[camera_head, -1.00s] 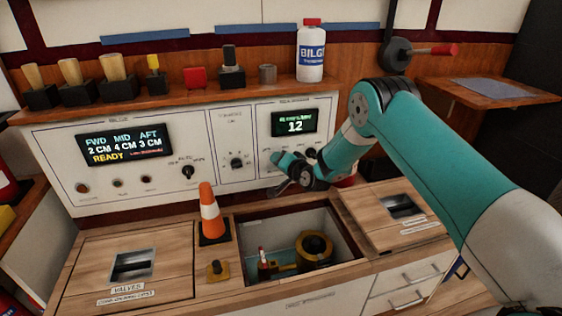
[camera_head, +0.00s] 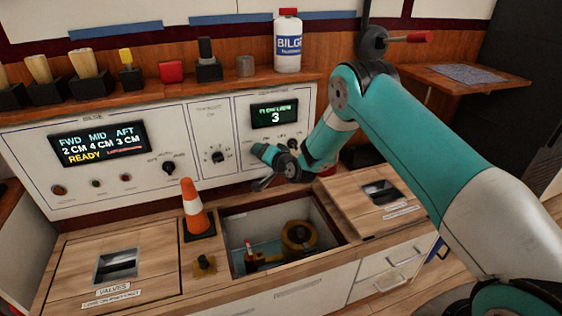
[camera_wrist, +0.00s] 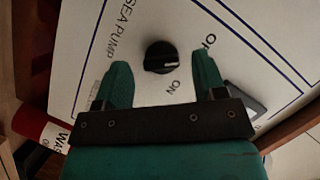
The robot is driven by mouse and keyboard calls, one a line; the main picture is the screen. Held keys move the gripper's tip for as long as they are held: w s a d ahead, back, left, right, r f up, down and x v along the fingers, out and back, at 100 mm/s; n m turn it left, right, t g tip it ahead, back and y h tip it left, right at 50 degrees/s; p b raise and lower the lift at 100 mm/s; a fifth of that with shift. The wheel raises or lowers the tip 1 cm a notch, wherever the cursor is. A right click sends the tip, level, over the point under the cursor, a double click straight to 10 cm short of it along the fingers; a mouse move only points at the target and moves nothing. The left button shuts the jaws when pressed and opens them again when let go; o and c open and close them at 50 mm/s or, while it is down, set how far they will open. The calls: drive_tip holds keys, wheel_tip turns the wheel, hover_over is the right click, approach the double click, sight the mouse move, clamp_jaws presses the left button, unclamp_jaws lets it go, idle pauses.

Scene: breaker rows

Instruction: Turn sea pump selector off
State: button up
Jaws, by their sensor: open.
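The sea pump selector (camera_wrist: 161,57) is a round black knob with a pale line on it, on a white panel in the wrist view. "SEA PUMP", "OFF" and "ON" are printed around it. The pale line lies roughly crosswise in the picture; I cannot tell for sure which label it marks. My gripper (camera_wrist: 161,70) is open, with one teal finger on each side of the knob and visible gaps between. It shows no grip on the knob. In the head view my gripper (camera_head: 264,168) is in front of the right-hand panel, below its display, and the selector cannot be made out there.
The right display (camera_head: 275,115) reads 3. A middle knob (camera_head: 218,157) and a left knob (camera_head: 169,168) are on the panels. An orange cone (camera_head: 194,210) stands beside the open hatch (camera_head: 232,222) below. A white bottle (camera_head: 288,45) stands on the shelf above.

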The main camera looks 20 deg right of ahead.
drive_tip(key=b+v, duration=0.2)
drive_tip(key=v, duration=1.4)
drive_tip(key=shift+s, duration=0.15)
drive_tip(key=s+a+r+n+g+y, duration=0.6)
drive_tip(key=s+a+r+n+g, duration=0.2)
drive_tip(key=s+a+r+n, duration=0.45)
drive_tip(key=s+d+r+n+g+h, duration=0.1)
drive_tip(key=s+r+g+h, duration=0.15)
drive_tip(key=s, duration=0.75)
drive_tip(key=s+d+r+n+g+h, duration=0.15)
drive_tip(key=s+g+h, duration=0.25)
drive_tip(key=s, duration=0.6)
wheel_tip(320, 180, up, 26)
drive_tip(key=m+p, duration=0.1)
drive_tip(key=p, duration=2.4)
drive_tip(key=shift+s, duration=0.4)
